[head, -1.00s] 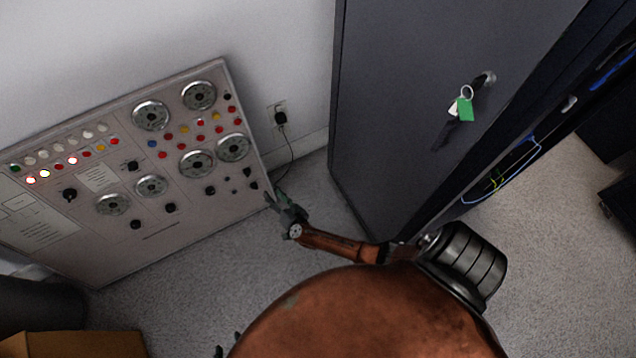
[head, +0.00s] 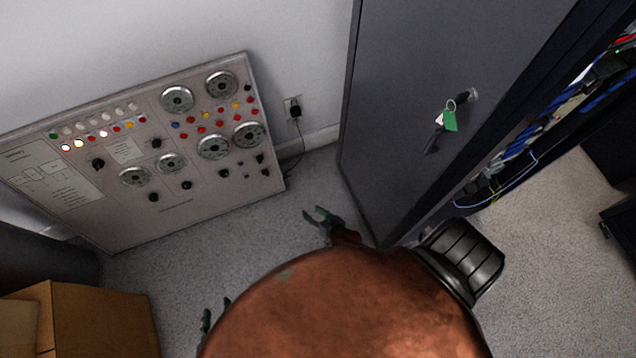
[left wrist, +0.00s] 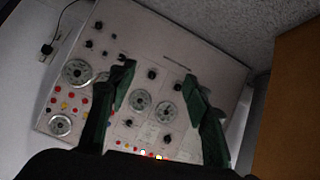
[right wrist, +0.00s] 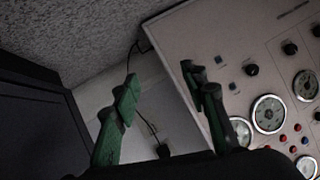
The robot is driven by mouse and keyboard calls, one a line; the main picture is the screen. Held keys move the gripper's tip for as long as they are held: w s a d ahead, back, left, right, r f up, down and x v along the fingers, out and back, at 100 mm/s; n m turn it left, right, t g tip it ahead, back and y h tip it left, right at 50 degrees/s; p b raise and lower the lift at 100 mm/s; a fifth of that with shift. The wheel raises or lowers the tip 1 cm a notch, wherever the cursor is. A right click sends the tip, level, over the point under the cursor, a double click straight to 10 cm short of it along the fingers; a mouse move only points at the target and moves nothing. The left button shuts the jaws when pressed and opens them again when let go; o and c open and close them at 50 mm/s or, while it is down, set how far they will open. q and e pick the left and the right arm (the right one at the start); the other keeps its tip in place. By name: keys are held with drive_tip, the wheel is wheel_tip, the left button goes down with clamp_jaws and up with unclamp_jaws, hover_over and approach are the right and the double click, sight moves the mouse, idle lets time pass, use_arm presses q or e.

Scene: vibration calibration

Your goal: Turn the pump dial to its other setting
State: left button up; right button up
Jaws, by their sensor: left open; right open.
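The grey control panel (head: 200,222) leans against the wall at the left in the head view. It carries several black knobs, such as one at its left (head: 98,163) and one lower down (head: 153,197); labels are too small to tell which is the pump dial. My left gripper (head: 208,318) is mostly hidden by my body; in the left wrist view (left wrist: 160,80) it is open and empty, facing the panel. My right gripper (head: 320,216) is open and empty above the floor, right of the panel and apart from it. The right wrist view shows the panel's corner beyond its fingers (right wrist: 163,80).
A dark cabinet (head: 400,110) with a key and green tag (head: 449,121) stands at right. A cable rack (head: 520,150) is beside it. A wall outlet with a plug (head: 295,111) is behind. A cardboard box (head: 100,320) sits at lower left. Carpet before the panel is clear.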

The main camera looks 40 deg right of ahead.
use_arm(q)
drive_tip(key=shift+r, duration=0.35)
use_arm(e)
drive_tip(key=shift+s+d+f, duration=0.1)
drive_tip(key=shift+s+f, duration=0.05)
drive_tip(key=shift+s, duration=0.35)
drive_tip(key=shift+s+f, duration=0.15)
drive_tip(key=shift+s, duration=0.3)
